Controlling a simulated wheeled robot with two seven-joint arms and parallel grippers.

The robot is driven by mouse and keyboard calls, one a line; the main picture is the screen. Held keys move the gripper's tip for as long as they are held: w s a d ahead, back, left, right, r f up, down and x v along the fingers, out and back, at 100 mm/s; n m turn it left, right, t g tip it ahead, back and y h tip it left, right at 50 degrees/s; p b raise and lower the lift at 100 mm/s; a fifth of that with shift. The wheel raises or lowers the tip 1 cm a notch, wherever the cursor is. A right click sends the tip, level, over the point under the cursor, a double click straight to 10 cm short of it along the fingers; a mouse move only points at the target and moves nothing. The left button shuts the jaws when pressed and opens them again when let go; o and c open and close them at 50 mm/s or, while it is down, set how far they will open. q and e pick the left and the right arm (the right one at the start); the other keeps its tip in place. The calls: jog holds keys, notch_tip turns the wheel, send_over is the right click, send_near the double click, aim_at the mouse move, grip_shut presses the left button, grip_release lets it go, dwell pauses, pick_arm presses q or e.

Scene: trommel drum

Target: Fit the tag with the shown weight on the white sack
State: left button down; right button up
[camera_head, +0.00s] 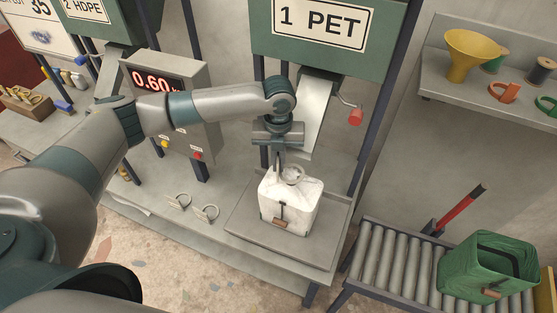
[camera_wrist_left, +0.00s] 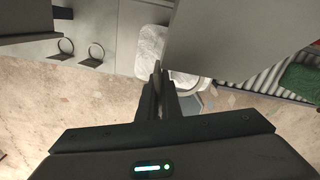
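The white sack (camera_head: 300,196) stands upright on the flat plate under the 1 PET chute, with a dark strap and a small brown piece on its front. Its top partly shows in the wrist view (camera_wrist_left: 151,46). My left gripper (camera_head: 279,172) points down at the sack's top, beside its rounded neck; its fingers look closed together (camera_wrist_left: 158,68), with no tag visible between them. Whether they touch the sack is unclear. Two ring-topped tags (camera_head: 180,201) (camera_head: 207,213) lie on the bench left of the sack. The weight display (camera_head: 158,82) reads about 0.60. My right gripper is out of view.
A green sack (camera_head: 480,265) stands on the roller conveyor (camera_head: 390,262) at right. A shelf (camera_head: 490,98) above holds a yellow funnel and spools. The bench between tags and plate is clear.

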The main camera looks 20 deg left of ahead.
pick_arm(q)
jog(key=shift+f+b, duration=0.55)
jog(key=shift+f, duration=1.2)
jog(key=c, duration=1.9)
grip_release()
jog(key=shift+o, duration=0.2)
jog(key=shift+r, duration=0.15)
jog(key=shift+r+b, duration=0.3)
jog(key=shift+r, duration=0.25)
notch_tip(320, 180, up, 14)
jog(key=b, duration=0.4)
jog(key=shift+r, duration=0.25)
jog(key=shift+r+b, duration=0.35)
jog(key=shift+r, duration=0.4)
